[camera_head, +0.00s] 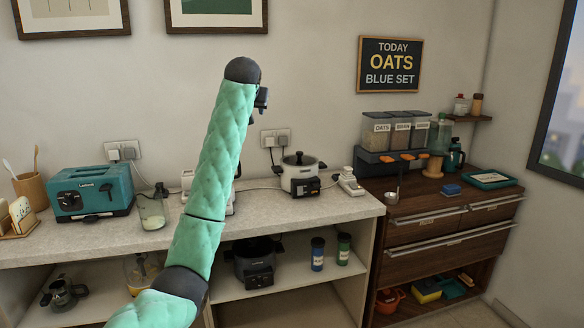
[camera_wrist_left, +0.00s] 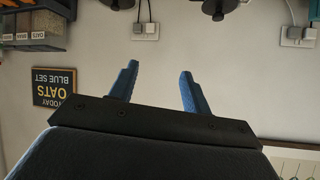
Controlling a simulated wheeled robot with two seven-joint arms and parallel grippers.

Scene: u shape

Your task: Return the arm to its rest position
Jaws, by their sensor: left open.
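My left arm (camera_head: 212,160), in green padded sleeves, rises from the bottom of the head view across the counter and up in front of the wall. Its dark upper end stands above counter height; the fingers do not show clearly there. In the left wrist view, my left gripper (camera_wrist_left: 158,84) has two blue fingers spread apart with nothing between them. That view is upside down and faces the wall. My right gripper is in neither view.
The counter (camera_head: 340,205) holds a teal toaster (camera_head: 92,192), a glass jar (camera_head: 153,208) and a pot cooker (camera_head: 300,174). Bottles (camera_head: 317,254) stand on the shelf below. Grain dispensers (camera_head: 393,130) sit at right, under an oats sign (camera_head: 390,64). The air around the gripper looks clear.

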